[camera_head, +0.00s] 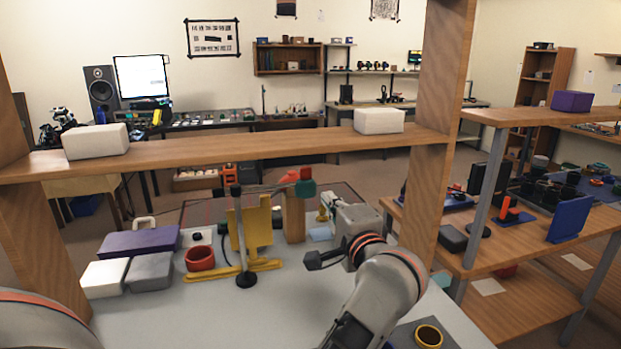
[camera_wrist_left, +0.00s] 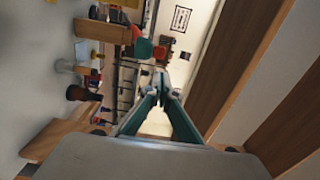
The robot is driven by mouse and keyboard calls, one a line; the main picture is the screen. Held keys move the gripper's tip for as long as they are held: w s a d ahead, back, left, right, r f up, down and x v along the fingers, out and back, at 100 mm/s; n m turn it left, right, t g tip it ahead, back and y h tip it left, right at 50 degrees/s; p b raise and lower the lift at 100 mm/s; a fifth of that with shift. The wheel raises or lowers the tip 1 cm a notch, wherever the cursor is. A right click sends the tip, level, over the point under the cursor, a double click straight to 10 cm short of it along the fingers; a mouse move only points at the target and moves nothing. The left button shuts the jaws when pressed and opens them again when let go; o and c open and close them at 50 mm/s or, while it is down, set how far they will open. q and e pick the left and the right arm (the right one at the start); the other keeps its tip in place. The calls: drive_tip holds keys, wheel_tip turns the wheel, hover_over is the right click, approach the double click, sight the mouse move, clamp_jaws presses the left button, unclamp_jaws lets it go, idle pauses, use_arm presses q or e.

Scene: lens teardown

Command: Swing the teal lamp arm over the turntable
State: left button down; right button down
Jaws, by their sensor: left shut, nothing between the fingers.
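The lamp has a thin upright pole on a round black base (camera_head: 247,280) on the grey table. Its thin grey arm (camera_head: 268,188) reaches right from the pole top. The arm ends in a teal and red head (camera_head: 305,187) above a wooden block. The head also shows in the left wrist view (camera_wrist_left: 142,45). I cannot make out the turntable for certain.
The wooden block (camera_head: 294,218) and a yellow stand (camera_head: 250,228) are close to the lamp. A red cup (camera_head: 200,259) and several boxes lie left. A yellow-rimmed dark ring (camera_head: 429,337) lies at lower right.

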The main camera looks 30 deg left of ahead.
use_arm(q)
drive_tip(key=p, duration=0.2)
approach(308, 173)
drive_tip(key=x, duration=0.6)
drive_tip(key=shift+r, duration=0.2)
drive_tip(key=shift+w+a+f, duration=0.1)
drive_tip(key=shift+w+a, duration=0.1)
drive_tip(key=shift+a, duration=0.05)
